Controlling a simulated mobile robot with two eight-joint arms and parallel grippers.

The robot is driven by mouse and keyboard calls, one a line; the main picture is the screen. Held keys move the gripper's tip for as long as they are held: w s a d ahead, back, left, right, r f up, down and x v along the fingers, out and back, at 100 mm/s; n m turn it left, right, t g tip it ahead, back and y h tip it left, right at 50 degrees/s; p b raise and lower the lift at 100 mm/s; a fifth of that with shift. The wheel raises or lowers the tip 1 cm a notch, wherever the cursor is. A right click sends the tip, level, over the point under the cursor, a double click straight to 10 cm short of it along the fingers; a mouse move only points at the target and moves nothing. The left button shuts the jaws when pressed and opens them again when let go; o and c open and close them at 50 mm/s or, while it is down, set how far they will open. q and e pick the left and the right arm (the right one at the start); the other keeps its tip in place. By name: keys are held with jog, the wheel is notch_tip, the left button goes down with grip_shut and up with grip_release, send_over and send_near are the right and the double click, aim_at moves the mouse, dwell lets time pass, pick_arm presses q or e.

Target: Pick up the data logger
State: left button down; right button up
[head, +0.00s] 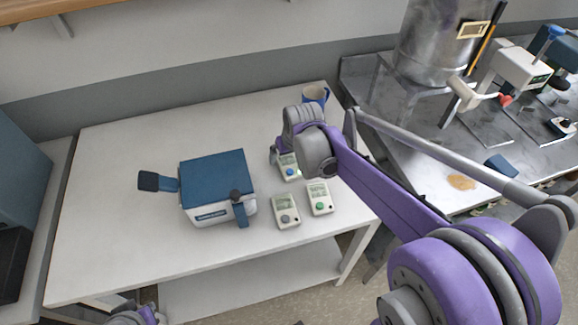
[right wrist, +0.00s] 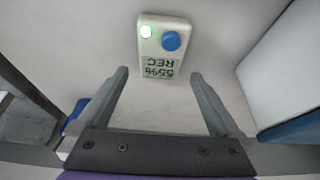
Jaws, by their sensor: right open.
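Several small white data loggers lie on the white table. The one with a blue button (head: 290,171) is the farthest back; it also shows in the right wrist view (right wrist: 166,52), with a lit green-white spot and a display reading upside down "5596 REC". A logger with a grey button (head: 286,212) and one with a green button (head: 320,198) lie nearer the front edge. My right gripper (right wrist: 160,76) is open and empty, above the blue-button logger, its fingers pointing toward the near end. Only a piece of my left arm shows at the bottom edge; its jaws are out of frame.
A blue-and-white box device (head: 212,180) with dark levers stands left of the loggers. A blue mug (head: 315,95) stands at the back right corner. A steel bench (head: 400,100) with a metal vessel (head: 435,45) adjoins on the right. The table's left part is clear.

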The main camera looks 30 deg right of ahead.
aim_at(285, 162)
jog(key=x, duration=0.3)
jog(key=shift+r, duration=0.1)
jog(key=c, duration=1.4)
